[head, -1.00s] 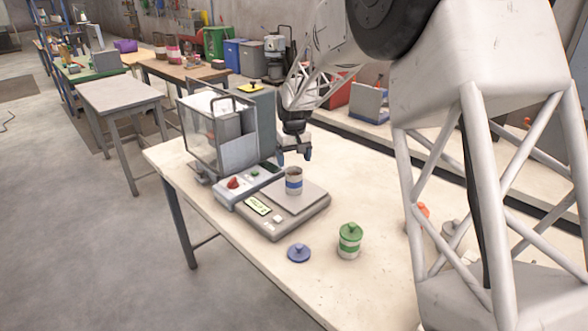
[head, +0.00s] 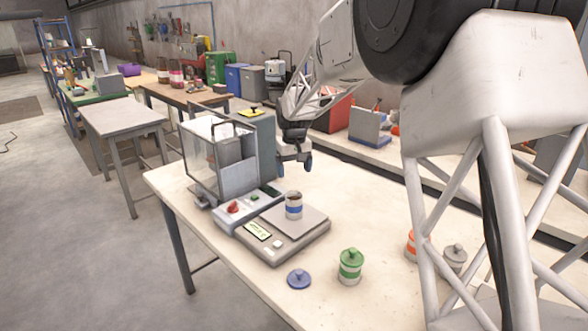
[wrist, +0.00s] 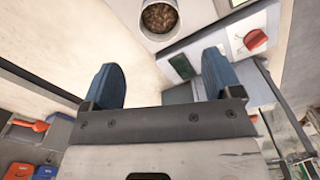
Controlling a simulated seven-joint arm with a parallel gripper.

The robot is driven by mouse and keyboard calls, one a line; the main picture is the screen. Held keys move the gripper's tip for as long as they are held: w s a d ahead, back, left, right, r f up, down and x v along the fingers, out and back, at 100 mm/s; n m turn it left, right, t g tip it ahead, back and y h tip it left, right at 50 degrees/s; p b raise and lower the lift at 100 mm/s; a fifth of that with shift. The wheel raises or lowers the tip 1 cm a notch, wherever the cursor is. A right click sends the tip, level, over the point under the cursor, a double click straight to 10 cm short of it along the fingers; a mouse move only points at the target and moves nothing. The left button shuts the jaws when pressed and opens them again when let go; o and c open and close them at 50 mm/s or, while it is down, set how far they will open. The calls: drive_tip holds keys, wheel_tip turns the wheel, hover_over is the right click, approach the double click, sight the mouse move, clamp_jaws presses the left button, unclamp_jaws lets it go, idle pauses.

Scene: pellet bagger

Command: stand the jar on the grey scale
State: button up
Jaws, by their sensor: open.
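The jar (head: 293,206), white with a blue band and open at the top, stands upright on the plate of the grey scale (head: 312,222). In the wrist view the jar (wrist: 160,18) shows at the top edge with brown pellets inside. My gripper (head: 295,166) is open and empty, above and behind the jar, apart from it. In the wrist view its two blue fingers (wrist: 162,75) are spread with bare table between them.
A blue lid (head: 299,280) and a green-lidded jar (head: 350,267) are in front of the scale. The bagger (head: 221,158), with its clear guard and a control panel with a red knob (head: 233,207), stands left of my gripper. Orange- and grey-topped jars are partly hidden at right.

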idle(0.3)
drive_tip(key=s+d+r+m, duration=0.1)
drive_tip(key=s+d+r, duration=0.3)
drive_tip(key=s, duration=0.3)
drive_tip(key=s+d+r, duration=0.4)
drive_tip(key=s, duration=0.3)
drive_tip(key=s+d+f+m+t, duration=0.1)
drive_tip(key=s+d, duration=0.2)
drive_tip(key=s, duration=0.9)
drive_tip(key=s+d+f+m, duration=0.1)
drive_tip(key=s+d, duration=0.3)
drive_tip(key=s, duration=0.8)
drive_tip(key=s+d+f+m+t, duration=0.1)
drive_tip(key=s+d, duration=0.3)
drive_tip(key=s, duration=0.9)
drive_tip(key=shift+m+t, duration=0.3)
